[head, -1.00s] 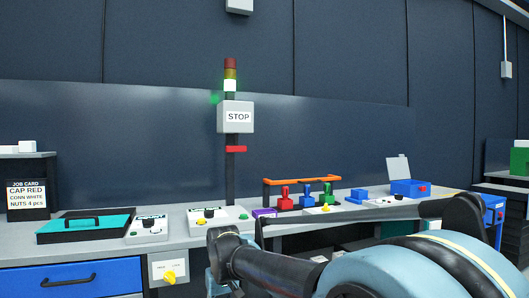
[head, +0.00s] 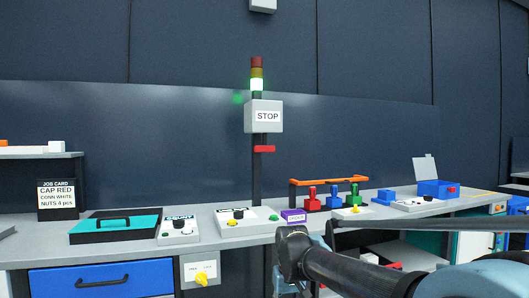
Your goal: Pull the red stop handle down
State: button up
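The red stop handle (head: 264,149) is a short flat bar on the dark post, just below the grey box with the STOP sign (head: 267,116). It stands above the bench, with nothing touching it. The stack light (head: 257,75) on top of the post shows green. My arm reaches in from the lower right, below and to the right of the handle. My gripper (head: 290,284) is at the bottom edge, in front of the bench and well below the handle. Its fingers are mostly hidden and cut off, so its opening cannot be made out.
The grey bench (head: 204,246) carries a teal-lidded tray (head: 115,224), two control boxes, a purple block (head: 293,216), and red, blue and green levers under an orange bar (head: 328,181). A blue box (head: 438,189) stands to the right. The space around the handle is clear.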

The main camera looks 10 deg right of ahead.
aim_at(264, 148)
jog(key=u, duration=0.8)
jog(key=k, duration=1.7)
jog(key=z, duration=0.5)
jog(key=i, duration=1.05)
